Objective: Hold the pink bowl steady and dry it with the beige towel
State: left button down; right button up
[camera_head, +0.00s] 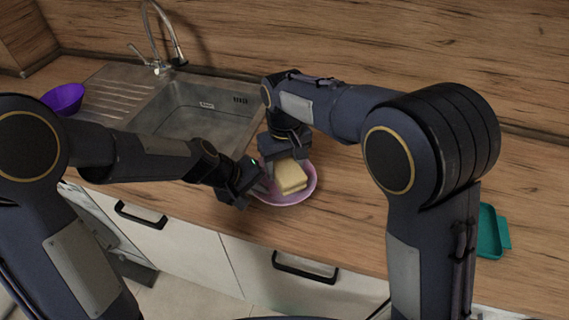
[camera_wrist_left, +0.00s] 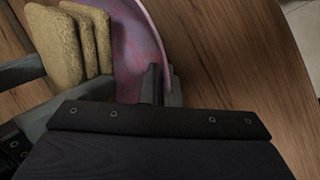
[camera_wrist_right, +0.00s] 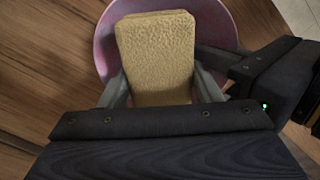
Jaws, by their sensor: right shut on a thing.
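The pink bowl (camera_head: 299,195) stands on the wooden counter near its front edge; it shows in the left wrist view (camera_wrist_left: 137,45) and right wrist view (camera_wrist_right: 217,22). My left gripper (camera_head: 262,185) is at the bowl's left side; in its wrist view its fingers (camera_wrist_left: 161,88) are close together with the rim between them. The folded beige towel (camera_head: 290,175) is at the bowl, also in the right wrist view (camera_wrist_right: 157,60). My right gripper (camera_wrist_right: 158,88) is shut on the towel from above, a finger on each side. The towel's underside is hidden.
A steel sink (camera_head: 200,112) with a tap (camera_head: 165,40) lies behind and left. A purple bowl (camera_head: 64,98) stands at far left, and a teal tray (camera_head: 490,235) at right. The counter between pink bowl and tray is mostly clear, partly hidden by my arm.

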jog(key=shift+w+d, duration=0.25)
jog(key=shift+d, duration=0.3)
jog(key=shift+w+d, duration=0.2)
jog(key=shift+d, duration=0.35)
jog(key=shift+s+a, duration=0.3)
jog(key=shift+a, duration=0.35)
jog(key=shift+s+a, duration=0.3)
jog(key=shift+a, duration=0.35)
jog(key=shift+w+d, duration=0.1)
jog(key=shift+w+d+f, duration=0.1)
jog(key=shift+w+d, duration=0.2)
jog(key=shift+d, duration=0.35)
jog(key=shift+w+d, duration=0.25)
jog(key=shift+d, duration=0.35)
jog(key=shift+s+a, duration=0.35)
jog(key=shift+a, duration=0.35)
jog(key=shift+s+a, duration=0.3)
jog(key=shift+a, duration=0.35)
jog(key=shift+w+d, duration=0.35)
jog(key=shift+d, duration=0.35)
jog(key=shift+w+d, duration=0.3)
jog(key=shift+d, duration=0.35)
jog(key=shift+s+a, duration=0.35)
jog(key=shift+a, duration=0.35)
jog(key=shift+s+a, duration=0.3)
jog(key=shift+a, duration=0.4)
